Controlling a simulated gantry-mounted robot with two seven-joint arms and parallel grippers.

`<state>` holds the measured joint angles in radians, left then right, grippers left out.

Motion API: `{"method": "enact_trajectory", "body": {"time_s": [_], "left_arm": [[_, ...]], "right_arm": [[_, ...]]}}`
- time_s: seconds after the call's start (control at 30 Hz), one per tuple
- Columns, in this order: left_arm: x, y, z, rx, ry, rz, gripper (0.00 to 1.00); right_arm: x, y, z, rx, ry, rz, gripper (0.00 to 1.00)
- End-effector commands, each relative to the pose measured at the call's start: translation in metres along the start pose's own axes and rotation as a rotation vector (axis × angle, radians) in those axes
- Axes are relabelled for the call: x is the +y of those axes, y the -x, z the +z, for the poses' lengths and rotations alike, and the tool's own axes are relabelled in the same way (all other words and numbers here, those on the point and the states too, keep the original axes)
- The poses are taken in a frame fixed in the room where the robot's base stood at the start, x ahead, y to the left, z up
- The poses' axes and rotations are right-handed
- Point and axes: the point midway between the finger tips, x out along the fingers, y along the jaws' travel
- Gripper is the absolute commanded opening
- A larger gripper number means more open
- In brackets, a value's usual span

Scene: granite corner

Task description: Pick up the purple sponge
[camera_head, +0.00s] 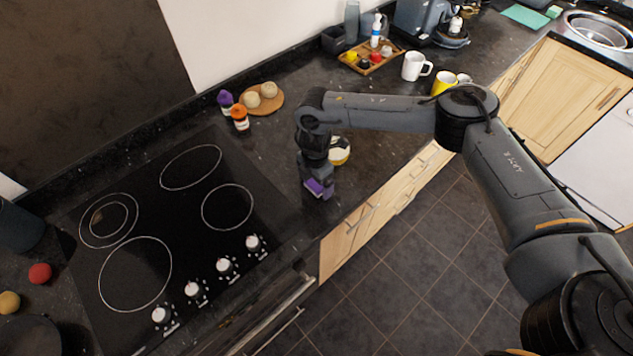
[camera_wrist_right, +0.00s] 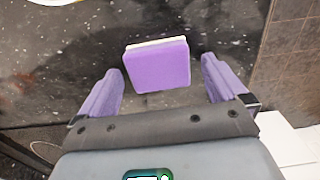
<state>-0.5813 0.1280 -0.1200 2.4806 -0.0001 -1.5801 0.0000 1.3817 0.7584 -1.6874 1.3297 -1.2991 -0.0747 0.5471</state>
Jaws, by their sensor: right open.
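The purple sponge (camera_wrist_right: 158,68), a block with a pale cream edge, lies on the dark speckled counter in the right wrist view. My right gripper (camera_wrist_right: 160,84) is open, with one finger on each side of the sponge and a visible gap to both. In the head view my right gripper (camera_head: 318,188) points down at the counter near its front edge, right of the cooktop. Purple shows at its tip there; I cannot tell sponge from fingers. My left gripper is in neither view.
A yellow and white bowl (camera_head: 340,151) stands just behind the right gripper. The black cooktop (camera_head: 180,225) lies to the left. Bottles (camera_head: 240,118), a round wooden board (camera_head: 272,104), a wooden tray (camera_head: 388,58) and a white mug (camera_head: 414,66) stand farther back.

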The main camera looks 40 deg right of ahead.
Motion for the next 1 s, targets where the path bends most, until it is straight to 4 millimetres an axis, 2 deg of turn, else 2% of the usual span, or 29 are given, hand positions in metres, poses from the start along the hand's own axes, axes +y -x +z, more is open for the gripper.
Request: {"method": "enact_trajectory", "body": {"time_s": [0.27,0.6,0.7,1.0], "left_arm": [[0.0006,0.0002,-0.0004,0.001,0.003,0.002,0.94],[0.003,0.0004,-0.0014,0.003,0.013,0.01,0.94],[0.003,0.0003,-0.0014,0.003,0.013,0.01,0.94],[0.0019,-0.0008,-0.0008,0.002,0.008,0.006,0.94]], "right_arm": [[-0.0001,-0.0025,0.0,0.0,0.0,0.0,0.99],[0.0,-0.0022,-0.0002,0.0,0.0,0.0,0.47],[0.0,-0.0021,-0.0002,0.0,0.0,0.0,0.35],[0.0004,0.0007,-0.0004,0.001,0.001,0.001,0.35]]}}
